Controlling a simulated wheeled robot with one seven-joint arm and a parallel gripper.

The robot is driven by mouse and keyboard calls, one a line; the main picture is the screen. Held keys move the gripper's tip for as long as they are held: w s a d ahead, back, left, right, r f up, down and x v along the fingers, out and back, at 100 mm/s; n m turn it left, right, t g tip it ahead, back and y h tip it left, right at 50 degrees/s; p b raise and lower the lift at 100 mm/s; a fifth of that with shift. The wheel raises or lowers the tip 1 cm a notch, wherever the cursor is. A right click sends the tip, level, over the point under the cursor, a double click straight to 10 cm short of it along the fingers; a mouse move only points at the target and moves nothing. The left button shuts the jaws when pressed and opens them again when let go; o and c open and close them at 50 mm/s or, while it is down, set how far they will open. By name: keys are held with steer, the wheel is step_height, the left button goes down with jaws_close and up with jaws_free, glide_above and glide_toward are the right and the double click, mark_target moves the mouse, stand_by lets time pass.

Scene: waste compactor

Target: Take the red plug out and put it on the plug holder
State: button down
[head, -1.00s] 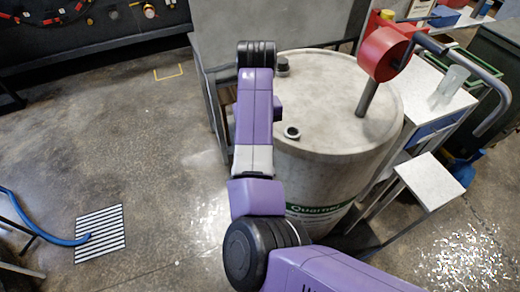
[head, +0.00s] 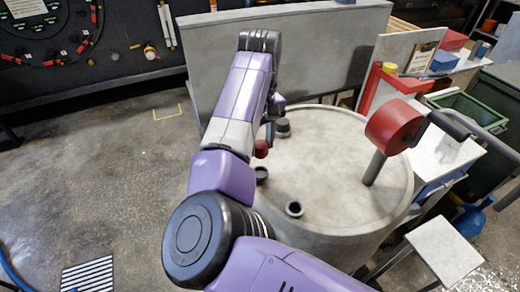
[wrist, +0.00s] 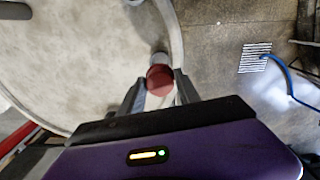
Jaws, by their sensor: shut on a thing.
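My arm hides most of the gripper in the head view. I cannot identify the plug holder for certain.
A grey panel (head: 290,50) stands behind. A white side table (head: 443,250) is at right.

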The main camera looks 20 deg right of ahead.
steer(key=shift+d, duration=0.1)
stand_by(0.3)
steer(key=shift+f+b, duration=0.9)
steer(key=shift+f, duration=1.95)
steer(key=shift+p, duration=0.95)
steer(key=shift+f+b, duration=0.45)
steer(key=shift+f, duration=0.8)
steer(key=c, duration=0.8)
jaws_free()
steer(key=shift+c, duration=0.3)
